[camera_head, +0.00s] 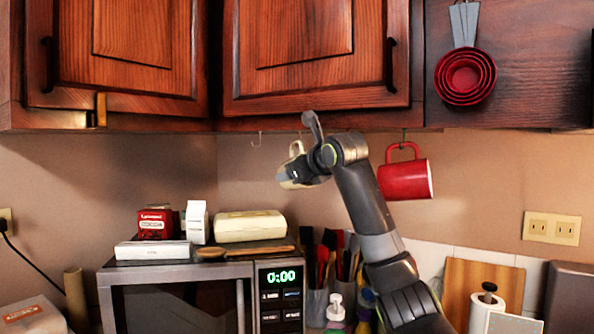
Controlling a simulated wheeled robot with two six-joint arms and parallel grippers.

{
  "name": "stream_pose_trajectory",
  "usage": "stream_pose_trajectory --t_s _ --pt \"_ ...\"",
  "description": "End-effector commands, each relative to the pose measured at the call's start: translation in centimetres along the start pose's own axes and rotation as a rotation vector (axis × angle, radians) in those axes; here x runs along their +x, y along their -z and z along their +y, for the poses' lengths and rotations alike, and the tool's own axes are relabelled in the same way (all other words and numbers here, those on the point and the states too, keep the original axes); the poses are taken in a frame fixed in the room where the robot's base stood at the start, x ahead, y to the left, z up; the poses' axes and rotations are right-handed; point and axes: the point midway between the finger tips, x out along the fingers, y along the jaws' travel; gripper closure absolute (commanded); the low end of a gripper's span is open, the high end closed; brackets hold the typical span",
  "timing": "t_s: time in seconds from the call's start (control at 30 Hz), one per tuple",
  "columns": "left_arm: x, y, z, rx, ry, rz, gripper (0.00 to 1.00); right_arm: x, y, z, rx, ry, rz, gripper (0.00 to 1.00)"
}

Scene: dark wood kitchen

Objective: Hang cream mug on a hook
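The cream mug (284,182) is in the air under the middle of the upper cabinets, handle upward. Its handle top lies close below a small hook near the cabinet's underside; whether they touch is unclear. My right gripper (295,172) reaches in from the right, with its dark fingers overlapping the mug and hiding much of it. I cannot tell whether the fingers are closed on it. An empty hook (256,140) is to the left. A red mug (405,180) hangs by its handle from a hook to the right. My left gripper is out of view.
Wooden cabinets (310,45) are just above my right gripper. A microwave (180,296) with boxes and a cream container (249,226) on top stands below. Utensils (328,258) and a soap bottle (335,308) stand beside it. Red measuring cups (465,77) hang at upper right.

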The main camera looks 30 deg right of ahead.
Motion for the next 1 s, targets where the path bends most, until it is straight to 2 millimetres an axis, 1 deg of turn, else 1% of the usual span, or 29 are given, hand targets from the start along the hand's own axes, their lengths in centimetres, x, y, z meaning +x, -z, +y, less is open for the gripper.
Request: stream_pose_trajectory --t_s 0.37,0.4,0.57,0.6,0.83,1.0 --pt "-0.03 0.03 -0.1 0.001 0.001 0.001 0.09 -0.07 -0.12 -0.06 0.0 0.001 -0.002 0.63" --pt "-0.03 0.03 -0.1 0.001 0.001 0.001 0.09 -0.07 -0.12 -0.06 0.0 0.001 -0.002 0.28" --pt "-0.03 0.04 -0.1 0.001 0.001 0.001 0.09 -0.06 -0.1 -0.05 -0.001 0.001 -0.002 0.07" --pt "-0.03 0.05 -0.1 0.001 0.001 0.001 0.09 -0.06 -0.09 -0.05 0.0 0.001 -0.001 0.05" --pt "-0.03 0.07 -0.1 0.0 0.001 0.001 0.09 0.04 0.06 0.0 0.0 0.0 0.003 0.05" --pt "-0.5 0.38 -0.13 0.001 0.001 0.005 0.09 0.28 -0.31 -0.23 0.0 -0.002 0.002 0.05"
